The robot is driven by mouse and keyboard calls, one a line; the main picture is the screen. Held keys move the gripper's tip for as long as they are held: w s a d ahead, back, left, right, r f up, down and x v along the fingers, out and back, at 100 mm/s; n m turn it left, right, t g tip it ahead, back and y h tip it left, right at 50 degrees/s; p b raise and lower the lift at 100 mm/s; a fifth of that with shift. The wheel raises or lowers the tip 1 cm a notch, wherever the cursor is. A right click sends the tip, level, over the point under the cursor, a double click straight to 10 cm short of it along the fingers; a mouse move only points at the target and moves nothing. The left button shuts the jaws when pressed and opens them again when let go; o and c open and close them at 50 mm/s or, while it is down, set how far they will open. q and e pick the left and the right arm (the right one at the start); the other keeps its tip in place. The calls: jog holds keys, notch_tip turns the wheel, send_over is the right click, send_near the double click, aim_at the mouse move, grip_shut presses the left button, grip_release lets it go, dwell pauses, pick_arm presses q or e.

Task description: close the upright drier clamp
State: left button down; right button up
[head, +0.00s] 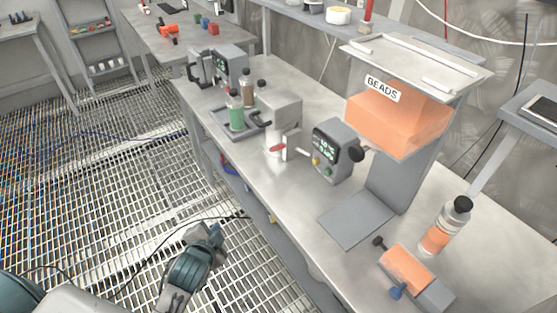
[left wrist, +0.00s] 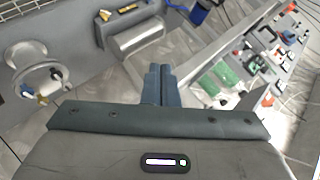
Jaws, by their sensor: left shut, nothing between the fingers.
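A pale upright cylinder (head: 279,122), which looks like the upright drier, stands on the long steel bench beside a grey display box. A grey bracket (head: 292,140) with a red-tipped lever (head: 277,149) sits at its front; this looks like the clamp. Whether the clamp is open or closed is too small to tell. My left gripper (head: 214,233) is off the bench's left side, over the grated floor, well apart from the drier. In the left wrist view its two fingers (left wrist: 160,75) are together and empty. My right gripper is not in view.
A tray (head: 222,122) with bottles stands left of the drier. A display box (head: 332,150) and the BEADS hopper (head: 398,115) stand to its right. An orange block with knobs (head: 407,268) and a bottle (head: 445,228) are nearer. The bench's long edge lies between my gripper and these.

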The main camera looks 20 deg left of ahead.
aim_at(283, 146)
pick_arm(q)
jog(key=w+d+r+m+t+h+p, duration=0.1)
jog(key=w+d+r+m+t+h, duration=0.2)
jog(key=w+m, duration=0.4)
jog(key=w+d+r+m+t+h+p, duration=0.1)
jog(key=w+d+r+m+t+h, duration=0.2)
jog(key=w+m, duration=0.4)
jog(key=w+d+r+m+t+h+p, duration=0.2)
jog(key=w+d+r+m+t+h, duration=0.1)
jog(key=w+m, duration=0.4)
jog(key=shift+w+d+m+h, duration=0.3)
jog(key=shift+d+m+h, duration=0.1)
jog(key=shift+d, duration=0.4)
jog(key=shift+w+d, duration=0.1)
jog(key=shift+w, duration=0.3)
jog(key=shift+r+n+p, duration=0.25)
jog(key=shift+n+p, duration=0.25)
jog(key=shift+p, duration=0.1)
